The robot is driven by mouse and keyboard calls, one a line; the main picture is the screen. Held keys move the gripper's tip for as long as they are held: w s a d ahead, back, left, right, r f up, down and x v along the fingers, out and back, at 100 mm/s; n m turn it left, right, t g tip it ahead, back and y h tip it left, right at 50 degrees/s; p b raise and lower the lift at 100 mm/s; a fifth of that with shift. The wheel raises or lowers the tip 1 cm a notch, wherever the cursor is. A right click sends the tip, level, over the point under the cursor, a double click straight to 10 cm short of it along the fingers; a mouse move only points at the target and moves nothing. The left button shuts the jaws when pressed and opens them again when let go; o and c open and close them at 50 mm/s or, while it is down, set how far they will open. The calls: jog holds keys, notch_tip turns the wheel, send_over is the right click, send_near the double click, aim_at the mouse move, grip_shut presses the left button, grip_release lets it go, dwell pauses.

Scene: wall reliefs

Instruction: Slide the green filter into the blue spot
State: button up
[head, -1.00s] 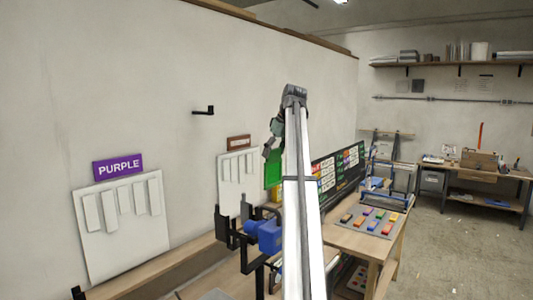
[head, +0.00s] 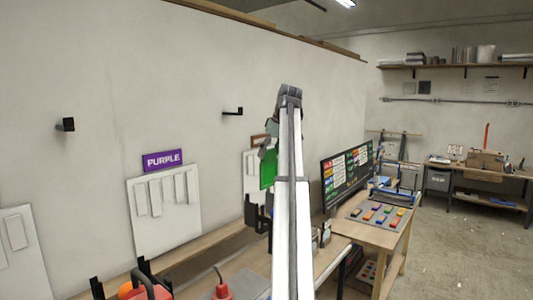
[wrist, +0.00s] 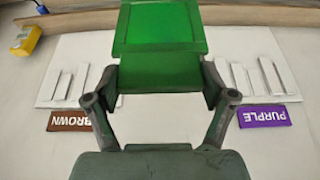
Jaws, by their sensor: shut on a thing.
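The green filter (wrist: 158,30) is a flat square green frame with a block at its base. My gripper (wrist: 160,78) is shut on that block in the wrist view. In the head view the filter (head: 268,168) is raised near the wall, just left of my arm, and partly covered by my gripper (head: 268,146). The filter is in the air, apart from any holder. No blue spot can be made out in the current views.
A white relief panel (head: 165,225) has a PURPLE label (head: 163,160); a BROWN label (wrist: 69,121) marks another. A red lamp-like object (head: 222,291) and black brackets (head: 255,212) line the bench. A board of coloured blocks (head: 378,214) lies right. The right floor is clear.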

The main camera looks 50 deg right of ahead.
aim_at(270, 163)
dwell(0.4)
jog(key=shift+f, duration=2.45)
notch_tip(270, 163, down, 11)
jog(key=b, duration=0.2)
jog(key=shift+r+b, duration=0.2)
jog(key=shift+b, duration=0.1)
dwell(1.1)
dwell(0.3)
jog(key=o, duration=1.1)
jog(key=shift+o, duration=0.2)
